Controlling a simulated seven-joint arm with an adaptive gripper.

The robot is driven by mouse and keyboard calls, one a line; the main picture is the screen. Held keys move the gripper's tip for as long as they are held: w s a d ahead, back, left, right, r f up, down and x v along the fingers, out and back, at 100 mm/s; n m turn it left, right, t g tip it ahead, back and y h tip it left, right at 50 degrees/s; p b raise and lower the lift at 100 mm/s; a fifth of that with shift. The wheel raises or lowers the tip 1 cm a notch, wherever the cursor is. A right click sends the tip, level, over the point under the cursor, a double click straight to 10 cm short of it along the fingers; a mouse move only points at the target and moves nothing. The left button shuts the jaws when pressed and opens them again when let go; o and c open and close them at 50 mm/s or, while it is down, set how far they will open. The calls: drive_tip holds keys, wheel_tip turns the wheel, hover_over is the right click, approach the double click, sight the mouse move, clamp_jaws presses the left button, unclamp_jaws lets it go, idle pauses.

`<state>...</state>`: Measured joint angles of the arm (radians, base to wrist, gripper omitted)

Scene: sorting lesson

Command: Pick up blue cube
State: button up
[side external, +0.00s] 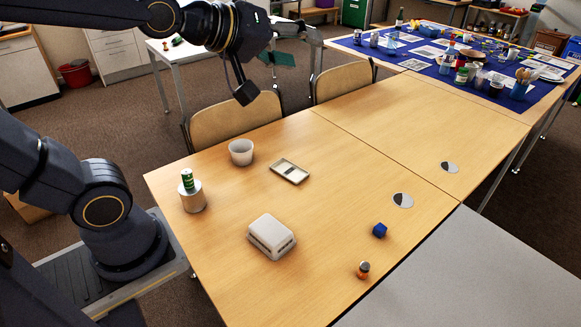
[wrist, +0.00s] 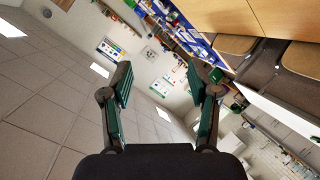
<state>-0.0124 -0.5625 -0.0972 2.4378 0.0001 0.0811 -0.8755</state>
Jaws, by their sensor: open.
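A small blue cube (side external: 379,230) rests on the wooden table near its front right edge in the side view. My gripper (side external: 300,45) is raised high above the table, at the upper middle of the side view, far from the cube. In the wrist view my gripper (wrist: 158,85) shows two green-padded fingers spread wide with nothing between them. The wrist camera faces the ceiling and the room, so the cube is not in that view.
A grey-white box (side external: 271,237), a shallow tray (side external: 289,171), a white cup (side external: 241,152) and a green can on a pale cylinder (side external: 193,197) stand further left. Two half-dark discs (side external: 403,200) lie behind the cube. Chairs (side external: 236,122) stand behind.

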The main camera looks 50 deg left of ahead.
drive_tip(key=w+d+n+t+h, duration=0.2)
drive_tip(key=w+d+n, duration=0.25)
drive_tip(key=w, duration=0.35)
drive_tip(key=n+t+h, duration=0.2)
drive_tip(key=n, duration=0.6)
hover_over(378, 229)
drive_tip(key=v, duration=0.5)
wheel_tip(378, 229, down, 11)
drive_tip(key=s+f+n+g+y, duration=0.1)
drive_tip(key=s+f+n, duration=0.2)
drive_tip(key=f, duration=0.8)
drive_tip(key=s+f+n+g+y, duration=0.1)
drive_tip(key=s+f+n+y, duration=0.1)
drive_tip(key=f+n, duration=0.4)
drive_tip(key=s+d+f+n+g+y, duration=0.1)
drive_tip(key=s+f+n, duration=0.3)
drive_tip(key=f, duration=1.3)
drive_tip(key=shift+s+d+n+g+y, duration=0.1)
drive_tip(key=shift+s+n+g+y, duration=0.15)
drive_tip(key=shift+n+g, duration=0.4)
drive_tip(key=x, duration=1.1)
drive_tip(key=shift+r, duration=0.1)
drive_tip(key=shift+x, duration=2.95)
drive_tip(key=c, duration=1)
